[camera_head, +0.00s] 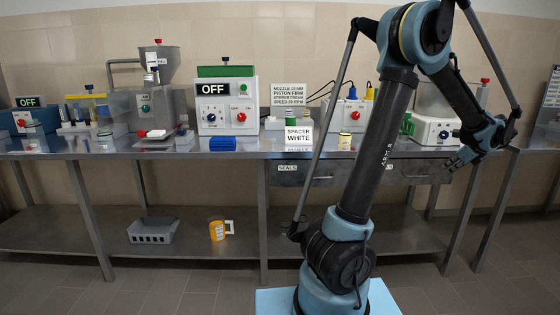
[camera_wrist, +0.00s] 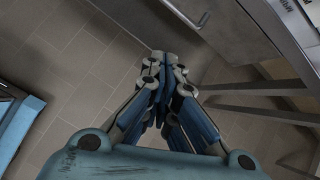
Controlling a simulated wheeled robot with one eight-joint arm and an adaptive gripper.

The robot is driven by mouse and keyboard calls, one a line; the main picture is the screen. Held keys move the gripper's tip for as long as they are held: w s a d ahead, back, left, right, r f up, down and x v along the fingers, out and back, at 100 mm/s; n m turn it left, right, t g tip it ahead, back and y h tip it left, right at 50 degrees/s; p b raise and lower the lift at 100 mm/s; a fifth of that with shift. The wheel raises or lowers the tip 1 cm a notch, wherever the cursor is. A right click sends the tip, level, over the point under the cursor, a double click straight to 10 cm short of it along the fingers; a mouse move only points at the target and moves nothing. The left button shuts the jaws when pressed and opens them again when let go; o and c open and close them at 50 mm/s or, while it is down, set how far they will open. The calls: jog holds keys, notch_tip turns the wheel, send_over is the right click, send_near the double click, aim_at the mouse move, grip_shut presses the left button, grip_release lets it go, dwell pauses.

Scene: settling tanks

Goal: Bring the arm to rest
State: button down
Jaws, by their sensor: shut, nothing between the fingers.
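My arm stands bent over in the right half of the head view, its upper joint near the top edge. My gripper (camera_head: 455,163) hangs at the right, in front of the bench's front edge and drawer. It also shows in the wrist view (camera_wrist: 163,62), with its fingers drawn together and nothing between them. It points down toward the tiled floor there. In the head view my arm covers part of the bench and some devices behind it.
A drawer handle (camera_wrist: 202,20) is near my gripper.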

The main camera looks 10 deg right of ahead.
jog(key=w+a+r+n+g+y, duration=0.15)
jog(key=a+n, duration=0.55)
jog(key=a, duration=1.2)
jog(key=w+a+r+n+g, duration=0.15)
jog(key=a+n, duration=0.55)
jog(key=a, duration=1.1)
jog(key=s+a+f+n+g+h, duration=0.1)
jog(key=s+a+f+n, duration=0.5)
jog(key=s+a+n, duration=0.3)
jog(key=s+a+f+n+g+h, duration=0.1)
jog(key=s+a+f+n, duration=0.5)
jog(key=s+a, duration=0.5)
jog(key=n, duration=0.2)
jog(key=shift+s+f+n+g, duration=0.3)
jog(key=shift+f+n, duration=0.1)
